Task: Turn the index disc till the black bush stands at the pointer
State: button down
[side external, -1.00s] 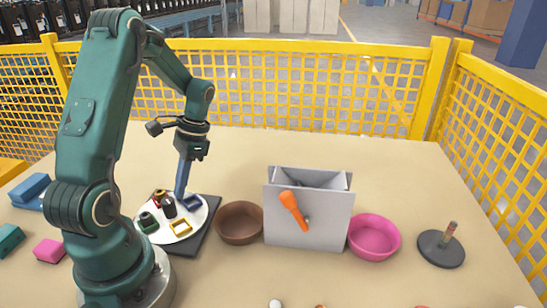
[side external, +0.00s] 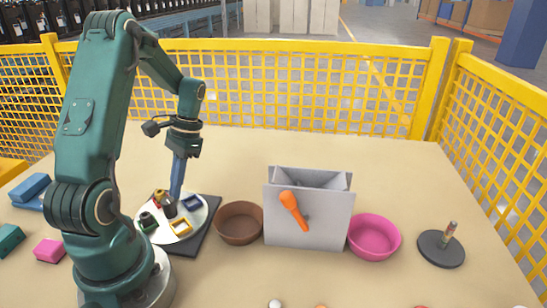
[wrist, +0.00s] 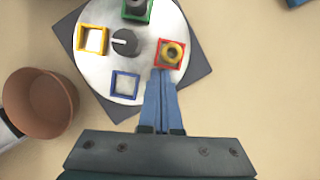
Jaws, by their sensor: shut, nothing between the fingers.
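The white index disc (side external: 195,226) lies on a dark square plate (wrist: 200,70). It carries yellow (wrist: 80,40), green (wrist: 150,14), red (wrist: 158,58) and blue (wrist: 125,85) square frames. The black bush (wrist: 136,4) stands in the green frame, at the top edge of the wrist view; it also shows in the side view (side external: 147,219). A brass-coloured ring part (wrist: 173,52) sits in the red frame. A dark centre knob (wrist: 125,42) bears a white line towards the yellow frame; I cannot make out a separate pointer. My gripper (wrist: 163,73) is shut and empty, its tips beside the red frame; contact is unclear.
A dark round stand with a peg (side external: 441,248) is at far right. Blue blocks (side external: 30,188) lie at left.

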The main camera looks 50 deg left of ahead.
jog(key=shift+s+a+n, duration=0.2)
jog(key=shift+s+n, duration=0.05)
jog(key=shift+n, duration=0.25)
jog(key=shift+s+a+n+h, duration=0.15)
jog(key=shift+s+n+h, duration=0.3)
jog(key=shift+n, duration=0.35)
jog(key=shift+s+a, duration=0.1)
jog(key=shift+s, duration=0.05)
jog(key=shift+s+a, duration=0.1)
jog(key=shift+s, duration=0.75)
